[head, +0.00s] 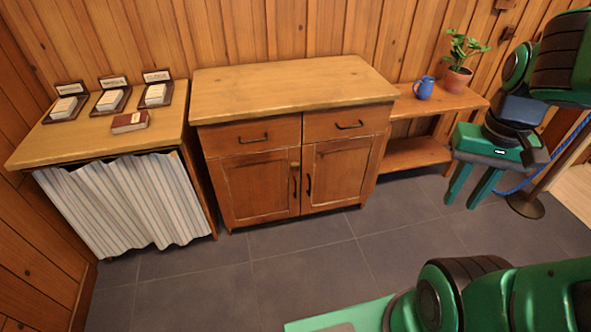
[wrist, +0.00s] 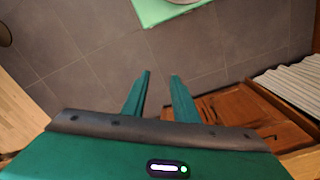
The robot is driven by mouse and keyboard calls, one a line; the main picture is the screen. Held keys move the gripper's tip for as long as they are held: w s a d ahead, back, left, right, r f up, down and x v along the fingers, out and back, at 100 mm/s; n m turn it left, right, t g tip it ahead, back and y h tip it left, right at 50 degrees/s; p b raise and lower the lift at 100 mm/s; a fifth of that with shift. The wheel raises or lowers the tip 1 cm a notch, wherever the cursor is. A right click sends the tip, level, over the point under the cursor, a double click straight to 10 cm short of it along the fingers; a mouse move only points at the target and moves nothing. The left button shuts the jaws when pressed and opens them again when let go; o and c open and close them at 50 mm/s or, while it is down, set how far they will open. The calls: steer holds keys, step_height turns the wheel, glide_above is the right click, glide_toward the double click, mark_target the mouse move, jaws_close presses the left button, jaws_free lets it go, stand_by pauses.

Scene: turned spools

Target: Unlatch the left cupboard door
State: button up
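The wooden cupboard (head: 290,95) stands against the back wall, with two drawers above two doors. Its left door (head: 250,190) looks shut, with a dark upright handle (head: 294,187) near its right edge. A small light-coloured piece, perhaps the latch (head: 295,166), sits at the top where the doors meet; its setting is too small to tell. My gripper (head: 462,204) is at the right, well away from the doors, pointing down, fingers apart and empty. The wrist view shows the open fingers (wrist: 161,76) and part of brown wooden furniture (wrist: 240,115) beyond them.
A curtained table (head: 50,144) with card stands and a red book (head: 130,122) stands left. A low shelf (head: 440,101) with a blue jug (head: 424,88) and potted plant (head: 457,80) stands right. A rope post (head: 525,205) is near my gripper. The floor before the cupboard is clear.

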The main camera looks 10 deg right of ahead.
steer(key=w+d+f+n+t+h, duration=0.1)
steer(key=w+d+f+n, duration=0.15)
steer(key=w, duration=0.65)
steer(key=w+d+f+n+t+h, duration=0.1)
steer(key=w+d+h, duration=0.15)
steer(key=w, duration=0.65)
steer(key=w+d+f+n+t+h, duration=0.15)
steer(key=w+d, duration=0.25)
steer(key=w, duration=0.5)
steer(key=w+a+f+n+t, duration=0.15)
steer(key=w+f+n, duration=0.35)
steer(key=w, duration=0.5)
steer(key=w+a+f+n+t, duration=0.1)
steer(key=w+f+n+t, duration=0.15)
steer(key=w+f, duration=0.6)
steer(key=w+a+f+n+t+y, duration=0.2)
steer(key=w+a+f+n+t, duration=0.4)
steer(key=w+a+f, duration=0.6)
steer(key=s+a+f+n+t+y, duration=0.2)
steer(key=s+a+f+n, duration=0.1)
steer(key=a+f, duration=0.4)
steer(key=s+a+f+n+t+y, duration=0.1)
steer(key=s+a+f+n+t, duration=0.15)
steer(key=a+f, duration=0.45)
steer(key=w, duration=0.7)
steer(key=w+d+f, duration=0.1)
steer(key=w, duration=0.2)
steer(key=shift+w+d, duration=0.1)
steer(key=shift+w, duration=0.05)
